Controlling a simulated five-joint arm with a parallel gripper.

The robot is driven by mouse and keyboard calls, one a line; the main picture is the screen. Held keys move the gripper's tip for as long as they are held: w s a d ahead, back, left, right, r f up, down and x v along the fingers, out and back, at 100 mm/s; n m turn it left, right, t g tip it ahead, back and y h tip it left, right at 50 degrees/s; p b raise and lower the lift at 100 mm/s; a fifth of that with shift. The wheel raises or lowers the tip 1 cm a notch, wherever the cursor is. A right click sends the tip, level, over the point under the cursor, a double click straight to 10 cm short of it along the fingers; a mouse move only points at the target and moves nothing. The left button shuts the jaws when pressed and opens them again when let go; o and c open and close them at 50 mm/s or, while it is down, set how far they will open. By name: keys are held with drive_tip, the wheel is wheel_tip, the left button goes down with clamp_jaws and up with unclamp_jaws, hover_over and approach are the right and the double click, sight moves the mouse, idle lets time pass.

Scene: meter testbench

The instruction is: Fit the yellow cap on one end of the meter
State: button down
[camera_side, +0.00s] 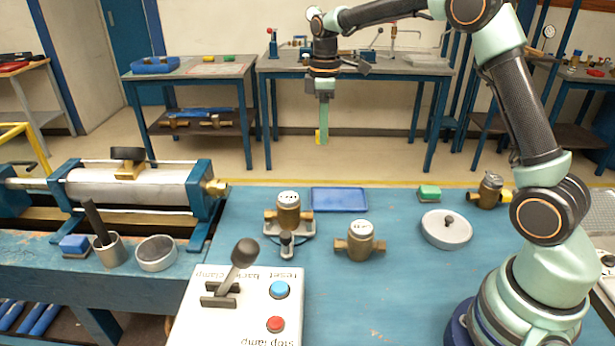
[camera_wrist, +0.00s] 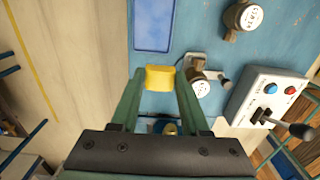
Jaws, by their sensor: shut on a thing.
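My gripper (camera_side: 323,134) hangs above the far edge of the blue bench, fingers down. A brass meter (camera_side: 288,209) with a white dial sits upright in a grey clamp fixture, below and apart from my gripper. The same meter (camera_wrist: 200,84) lies just right of the cap in the wrist view. A second brass meter (camera_side: 360,241) stands loose to its right.
A control box (camera_side: 245,310) with lever and buttons stands in front. A blue tray (camera_side: 339,200) lies behind the clamped meter. A cylinder rig (camera_side: 130,186) is left.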

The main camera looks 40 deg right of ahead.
hover_over(311, 211)
wheel_tip(311, 211, down, 5)
drive_tip(key=shift+a+f, duration=0.1)
drive_tip(key=shift+f, duration=2.2)
drive_tip(key=shift+f, duration=2.25)
idle(0.7)
drive_tip(key=shift+c, duration=0.4)
unclamp_jaws()
idle(0.4)
drive_tip(key=shift+r, duration=3.5)
